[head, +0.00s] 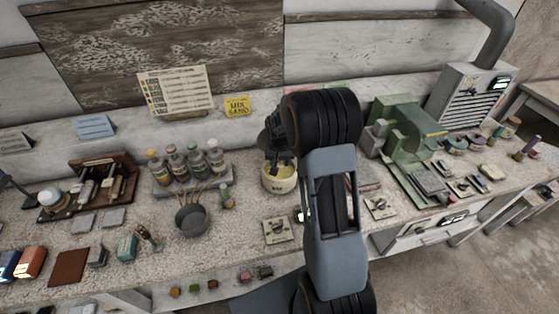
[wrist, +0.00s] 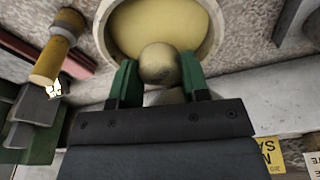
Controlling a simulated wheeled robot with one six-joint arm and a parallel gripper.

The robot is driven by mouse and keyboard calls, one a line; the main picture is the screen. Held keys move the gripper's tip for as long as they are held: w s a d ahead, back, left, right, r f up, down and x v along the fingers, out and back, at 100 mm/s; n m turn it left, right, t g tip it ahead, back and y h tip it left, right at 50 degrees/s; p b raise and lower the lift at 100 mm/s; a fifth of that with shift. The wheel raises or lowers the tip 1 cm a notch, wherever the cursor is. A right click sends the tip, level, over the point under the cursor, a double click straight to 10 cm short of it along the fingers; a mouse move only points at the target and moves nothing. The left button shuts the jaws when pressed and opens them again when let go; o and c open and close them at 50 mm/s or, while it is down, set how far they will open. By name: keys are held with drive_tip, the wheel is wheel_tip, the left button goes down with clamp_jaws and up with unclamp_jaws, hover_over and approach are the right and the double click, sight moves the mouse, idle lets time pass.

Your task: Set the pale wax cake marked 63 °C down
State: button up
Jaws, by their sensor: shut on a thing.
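My gripper (wrist: 159,72) has its two green fingers shut on a small, rounded, dull yellow-tan piece, which looks like the wax cake (wrist: 160,63). I cannot read any marking on it. Just beyond it in the wrist view is a round cream pot (wrist: 213,30) with pale yellow contents. My arm and wrist hide much of the gripper and the held piece there. I cannot tell whether the piece touches the pot's contents.
Left of the pot stand a small green-topped bottle (head: 226,197), a grey pan (head: 192,220) with sticks and a rack of bottles (head: 188,165). A marked card (head: 281,231) lies in front. A green machine (head: 400,135) stands right. Speckled bench shows between pan and card.

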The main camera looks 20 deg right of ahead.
drive_tip(key=shift+f+b, duration=1.5)
drive_tip(key=shift+f, duration=0.35)
drive_tip(key=o, duration=1)
drive_tip(key=shift+r, duration=0.25)
drive_tip(key=shift+r+p, duration=1.25)
drive_tip(key=shift+r, duration=0.55)
